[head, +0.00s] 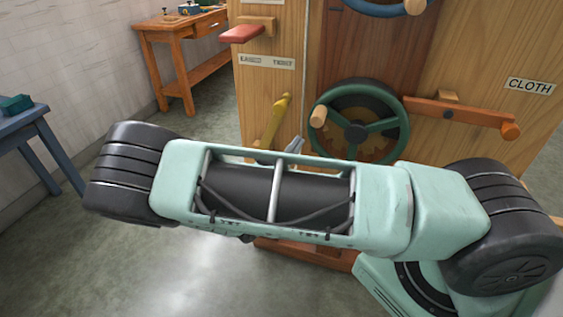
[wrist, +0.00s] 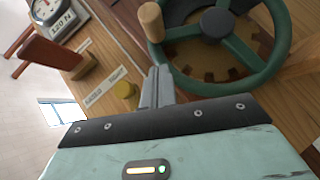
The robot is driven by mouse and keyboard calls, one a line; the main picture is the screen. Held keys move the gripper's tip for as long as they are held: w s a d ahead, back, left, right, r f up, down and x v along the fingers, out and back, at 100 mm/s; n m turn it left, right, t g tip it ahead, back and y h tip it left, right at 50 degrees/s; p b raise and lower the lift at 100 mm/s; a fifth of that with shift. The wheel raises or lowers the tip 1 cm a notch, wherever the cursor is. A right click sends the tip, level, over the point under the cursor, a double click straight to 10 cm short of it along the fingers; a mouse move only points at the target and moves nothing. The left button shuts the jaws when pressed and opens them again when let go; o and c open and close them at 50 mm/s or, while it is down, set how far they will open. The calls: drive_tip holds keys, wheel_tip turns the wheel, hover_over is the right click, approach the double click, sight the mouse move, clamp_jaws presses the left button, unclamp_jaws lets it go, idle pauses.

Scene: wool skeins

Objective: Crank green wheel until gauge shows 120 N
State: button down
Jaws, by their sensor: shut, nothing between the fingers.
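The green wheel (head: 357,133) is mounted on the wooden panel, with a pale wooden crank knob (head: 318,116) at its left rim. In the head view the gripper (head: 295,145) shows only partly above my arm. The gauge (wrist: 45,10), with a 120 N plate (wrist: 63,24), is cut off; I cannot read its needle clearly.
An orange arm (head: 460,111) lies right. A blue wheel (head: 380,8) is above. Benches (head: 185,35) stand left; floor between is clear.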

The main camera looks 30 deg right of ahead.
drive_tip(key=shift+s+d+r+p, duration=0.15)
drive_tip(key=shift+s+d+r, duration=0.15)
drive_tip(key=shift+r, duration=0.35)
drive_tip(key=shift+s+d+r+p, duration=0.2)
drive_tip(key=shift+d+r, duration=0.15)
drive_tip(key=shift+r, duration=0.35)
drive_tip(key=shift+s+d+r+p, duration=0.1)
drive_tip(key=shift+s+d+r, duration=0.2)
drive_tip(key=shift+r, duration=0.35)
drive_tip(key=shift+r, duration=0.1)
drive_tip(key=shift+r+m+g+p, duration=0.35)
drive_tip(key=shift+r+m+g, duration=0.25)
drive_tip(key=shift+m+g, duration=0.45)
drive_tip(key=shift+d+f+y, duration=0.1)
drive_tip(key=shift+y, duration=0.2)
